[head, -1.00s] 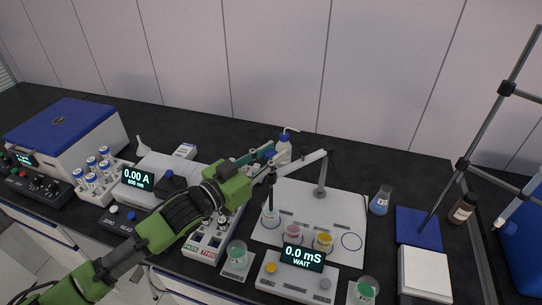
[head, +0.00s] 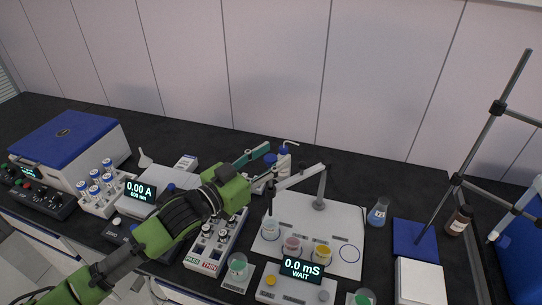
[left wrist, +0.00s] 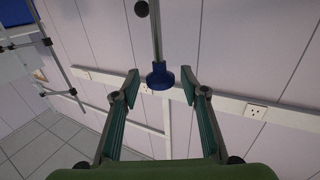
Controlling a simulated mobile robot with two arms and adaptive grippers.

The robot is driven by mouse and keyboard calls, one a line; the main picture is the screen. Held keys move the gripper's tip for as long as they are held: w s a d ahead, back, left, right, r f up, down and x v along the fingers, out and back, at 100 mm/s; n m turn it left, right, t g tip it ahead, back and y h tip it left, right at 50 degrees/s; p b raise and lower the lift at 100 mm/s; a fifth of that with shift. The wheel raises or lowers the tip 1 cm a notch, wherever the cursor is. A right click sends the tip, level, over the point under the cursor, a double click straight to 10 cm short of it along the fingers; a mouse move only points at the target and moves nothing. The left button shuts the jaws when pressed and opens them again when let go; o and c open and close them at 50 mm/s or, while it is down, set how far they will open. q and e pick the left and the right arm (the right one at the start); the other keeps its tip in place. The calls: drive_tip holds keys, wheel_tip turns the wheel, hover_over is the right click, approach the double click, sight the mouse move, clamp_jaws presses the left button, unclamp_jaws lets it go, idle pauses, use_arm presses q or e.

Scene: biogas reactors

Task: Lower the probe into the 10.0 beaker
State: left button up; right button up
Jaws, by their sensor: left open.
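The probe (head: 270,202) is a thin dark rod hanging from the end of a jointed grey arm (head: 299,178). Its lower end is at the leftmost clear beaker (head: 270,229) on the white mat; whether it is inside cannot be told. A pink beaker (head: 291,246) and a yellow beaker (head: 322,253) stand to its right. The 10.0 label cannot be read. My left gripper (head: 267,167) is open beside the probe's upper end. In the left wrist view, a blue knob (left wrist: 160,77) on a grey rod appears between the open fingers, not gripped. My right gripper is not in view.
The meter (head: 301,268) reads 0.0 mS WAIT at the mat's front. A wash bottle (head: 284,163) stands behind my gripper. A blue circle (head: 349,254) on the mat is empty. A flask (head: 378,213) stands to the right.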

use_arm(q)
drive_tip(key=v, duration=1.2)
drive_tip(key=shift+d+r, duration=0.1)
